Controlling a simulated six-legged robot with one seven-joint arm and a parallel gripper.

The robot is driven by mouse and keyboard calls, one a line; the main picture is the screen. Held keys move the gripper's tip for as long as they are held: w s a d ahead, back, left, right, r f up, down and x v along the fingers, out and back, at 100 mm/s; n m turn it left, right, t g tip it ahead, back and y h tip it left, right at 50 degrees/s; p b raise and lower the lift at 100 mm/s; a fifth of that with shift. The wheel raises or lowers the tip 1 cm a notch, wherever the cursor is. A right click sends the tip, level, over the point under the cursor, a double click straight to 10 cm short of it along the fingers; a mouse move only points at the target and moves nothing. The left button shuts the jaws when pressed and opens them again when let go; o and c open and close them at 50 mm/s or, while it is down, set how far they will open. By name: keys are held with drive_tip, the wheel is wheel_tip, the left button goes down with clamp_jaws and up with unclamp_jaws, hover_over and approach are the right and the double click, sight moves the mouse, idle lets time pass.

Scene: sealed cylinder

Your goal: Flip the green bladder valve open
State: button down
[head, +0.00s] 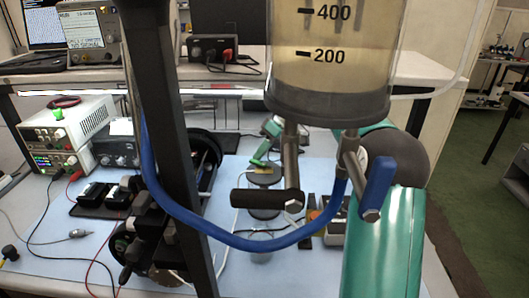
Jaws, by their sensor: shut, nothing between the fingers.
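A small bright green lever (262,152), which looks like the green valve handle, shows behind the hanging pipes near the middle. It leans up to the right over a dark round piece (265,174). I cannot tell exactly what it is fixed to. In front hangs a clear cylinder (333,45) with pale yellow liquid and a dark base. Under it are a valve with a black handle (262,198), lying level, and a valve with a blue handle (377,187), tilted near upright. I cannot make out my gripper; the cylinder and its pipes hide part of the view.
A blue hose (215,236) loops across the front from the dark upright post (178,120) to the blue-handled valve. A blue-covered bench (50,225) holds a power supply (70,140) and cables at left. Dark round equipment stands behind the post.

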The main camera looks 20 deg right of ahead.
drive_tip(key=shift+a, duration=0.35)
drive_tip(key=shift+s, duration=0.1)
drive_tip(key=shift+s+d, duration=0.1)
drive_tip(key=shift+s, duration=0.65)
drive_tip(key=shift+d+f, duration=0.1)
